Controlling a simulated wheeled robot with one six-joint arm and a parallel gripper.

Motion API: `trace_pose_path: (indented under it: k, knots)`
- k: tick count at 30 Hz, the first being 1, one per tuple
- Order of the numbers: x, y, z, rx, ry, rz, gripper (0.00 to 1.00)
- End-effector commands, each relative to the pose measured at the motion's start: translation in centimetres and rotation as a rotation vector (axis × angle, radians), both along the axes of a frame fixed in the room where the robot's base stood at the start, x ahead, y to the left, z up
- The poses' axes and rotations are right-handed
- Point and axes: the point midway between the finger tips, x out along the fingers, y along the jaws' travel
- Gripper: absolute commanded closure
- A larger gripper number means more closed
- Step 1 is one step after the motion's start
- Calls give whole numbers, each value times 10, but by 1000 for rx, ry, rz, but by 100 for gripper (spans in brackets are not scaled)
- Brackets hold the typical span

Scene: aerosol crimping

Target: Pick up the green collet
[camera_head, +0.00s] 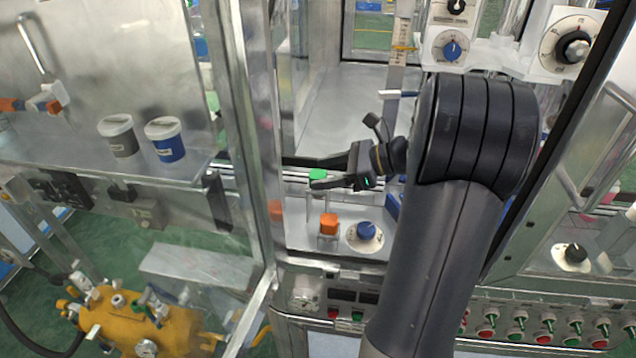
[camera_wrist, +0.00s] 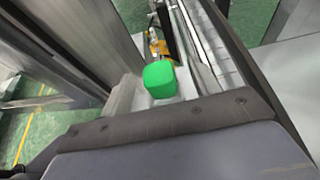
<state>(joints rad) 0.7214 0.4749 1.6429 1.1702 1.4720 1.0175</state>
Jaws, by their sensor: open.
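The green collet (camera_head: 317,174) is a small green block inside the glass-sided machine, on top of a pale support, above the orange one. My gripper (camera_head: 322,180) reaches in from the right with its fingers pointing left, close beside the green collet. In the wrist view the green collet (camera_wrist: 160,79) sits near the middle, just beyond the dark gripper edge (camera_wrist: 165,122). My gripper is open and the collet does not appear held. The gap between fingers and collet is hard to judge.
An orange block (camera_head: 329,223) and a blue knob (camera_head: 365,230) are on the panel below. A metal frame post (camera_head: 247,130) stands left of the collet. A grey cup (camera_head: 120,136) and a blue cup (camera_head: 166,140) stand on the left shelf.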

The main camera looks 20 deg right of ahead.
Motion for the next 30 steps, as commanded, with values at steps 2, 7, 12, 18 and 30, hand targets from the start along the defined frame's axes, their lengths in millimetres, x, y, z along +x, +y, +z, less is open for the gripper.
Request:
trace_pose_path:
  k: [2,7,12,18,30]
  knots:
    - [4,11,-7,4,4,4,41]
    - [15,28,-18,2,2,4,41]
    - [18,32,-21,0,0,1,41]
    - [18,32,-21,0,0,1,46]
    - [18,32,-20,0,0,1,79]
